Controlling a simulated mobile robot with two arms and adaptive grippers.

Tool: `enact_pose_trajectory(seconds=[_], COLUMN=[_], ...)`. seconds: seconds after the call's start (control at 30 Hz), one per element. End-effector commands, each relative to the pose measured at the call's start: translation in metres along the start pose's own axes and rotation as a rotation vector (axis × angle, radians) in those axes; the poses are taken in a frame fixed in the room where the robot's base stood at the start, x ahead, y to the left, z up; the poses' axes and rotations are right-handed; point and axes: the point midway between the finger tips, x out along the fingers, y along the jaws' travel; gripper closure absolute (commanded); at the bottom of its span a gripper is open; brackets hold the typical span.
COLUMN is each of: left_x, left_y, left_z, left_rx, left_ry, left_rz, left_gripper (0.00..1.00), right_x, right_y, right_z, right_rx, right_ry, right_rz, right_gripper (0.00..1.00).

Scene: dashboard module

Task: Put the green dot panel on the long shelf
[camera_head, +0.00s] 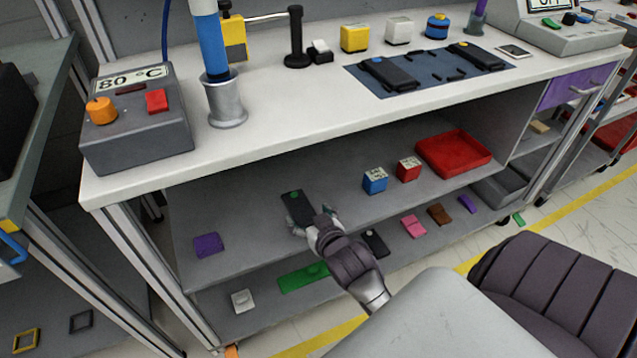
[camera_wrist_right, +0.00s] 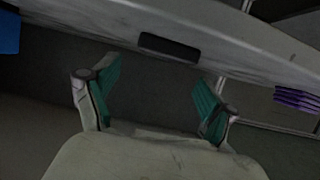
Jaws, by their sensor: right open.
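The green dot panel (camera_head: 295,204), a black plate with a green dot near its far end, appears to lie flat on the long shelf (camera_head: 240,205) under the worktop. My right gripper (camera_head: 312,222) is at the panel's near end, with its fingers spread. In the right wrist view my right gripper (camera_wrist_right: 155,100) is open, with nothing between its green-padded fingers. A dark bar (camera_wrist_right: 168,47) shows beyond them; I cannot tell whether it is the panel. My left gripper is out of view.
On the shelf are a purple piece (camera_head: 207,244), a blue box (camera_head: 374,181), a red box (camera_head: 408,169) and a red tray (camera_head: 455,153). The lower shelf holds a green plate (camera_head: 303,277) and several small pieces. The worktop (camera_head: 300,110) overhangs the shelf. Bare shelf lies left of the panel.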

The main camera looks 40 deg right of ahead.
Motion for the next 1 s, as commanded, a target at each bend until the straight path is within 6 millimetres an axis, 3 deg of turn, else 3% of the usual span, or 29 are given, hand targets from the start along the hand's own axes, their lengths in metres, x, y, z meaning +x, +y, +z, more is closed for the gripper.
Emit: enact_pose_trajectory(seconds=[0.03,0.2,0.47,0.57,0.63,0.8,0.9,1.0], left_x=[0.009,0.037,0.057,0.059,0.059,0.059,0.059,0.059], left_y=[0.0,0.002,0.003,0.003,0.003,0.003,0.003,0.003], left_z=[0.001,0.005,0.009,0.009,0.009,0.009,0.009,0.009], left_rx=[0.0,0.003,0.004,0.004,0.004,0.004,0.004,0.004], left_ry=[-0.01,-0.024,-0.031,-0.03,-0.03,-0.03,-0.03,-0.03], left_rz=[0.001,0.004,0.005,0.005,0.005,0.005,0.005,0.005], left_gripper=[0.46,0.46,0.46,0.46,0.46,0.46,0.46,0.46], right_x=[-0.014,-0.049,-0.075,-0.078,-0.086,-0.127,-0.151,-0.162], right_y=[0.0,0.0,-0.002,-0.014,-0.029,-0.056,-0.063,-0.064], right_z=[-0.001,-0.001,0.004,0.035,0.072,0.157,0.185,0.197], right_rx=[0.001,0.001,-0.004,-0.036,-0.085,-0.236,-0.305,-0.335], right_ry=[-0.003,-0.003,-0.021,-0.147,-0.302,-0.682,-0.826,-0.89], right_rz=[0.001,0.001,-0.003,-0.031,-0.069,-0.184,-0.236,-0.258], right_gripper=[0.15,0.15,0.15,0.15,0.15,0.15,0.15,0.15])
